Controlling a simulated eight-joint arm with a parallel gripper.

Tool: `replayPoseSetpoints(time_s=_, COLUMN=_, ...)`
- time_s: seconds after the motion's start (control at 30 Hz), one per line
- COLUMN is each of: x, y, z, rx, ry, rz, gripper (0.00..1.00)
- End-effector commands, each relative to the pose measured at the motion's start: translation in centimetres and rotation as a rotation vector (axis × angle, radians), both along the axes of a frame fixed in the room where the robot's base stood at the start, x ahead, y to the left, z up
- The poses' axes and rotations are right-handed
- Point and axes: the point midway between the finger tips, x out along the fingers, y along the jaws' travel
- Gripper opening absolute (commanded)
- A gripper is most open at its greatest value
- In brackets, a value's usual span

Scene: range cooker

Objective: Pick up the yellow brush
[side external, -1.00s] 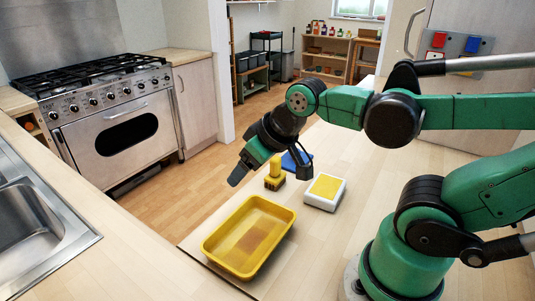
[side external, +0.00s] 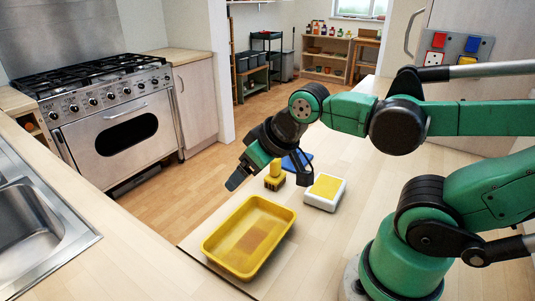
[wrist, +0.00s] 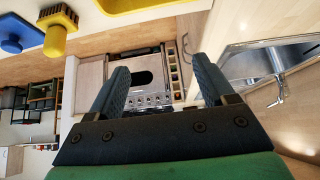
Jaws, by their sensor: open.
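The yellow brush (side external: 275,175) stands on the wooden counter behind the yellow tray, its knob-like handle up and its dark bristles down. In the wrist view the brush (wrist: 55,38) is at the upper left, outside the space between the fingers.
The yellow tray (side external: 209,246) lies in front of the brush. A white block with a yellow top (side external: 325,190) stands to its right, and a blue object (side external: 297,160) behind it. A metal sink (side external: 75,240) is at the left.

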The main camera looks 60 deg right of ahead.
Motion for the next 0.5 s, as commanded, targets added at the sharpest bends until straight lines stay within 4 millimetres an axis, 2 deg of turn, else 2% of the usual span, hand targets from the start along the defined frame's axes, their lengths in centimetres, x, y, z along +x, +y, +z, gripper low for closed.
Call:
replayPoseSetpoints(time_s=0.3, x=0.3, y=-0.5, z=0.1, rx=-0.008, ry=0.016, rz=-0.004, gripper=0.76)
replayPoseSetpoints(time_s=0.37, x=0.6, y=-1.2, z=0.2, rx=-0.017, ry=0.042, rz=-0.012, gripper=0.76)
replayPoseSetpoints(time_s=0.5, x=2.1, y=-4.2, z=0.2, rx=-0.049, ry=0.149, rz=-0.03, gripper=0.76)
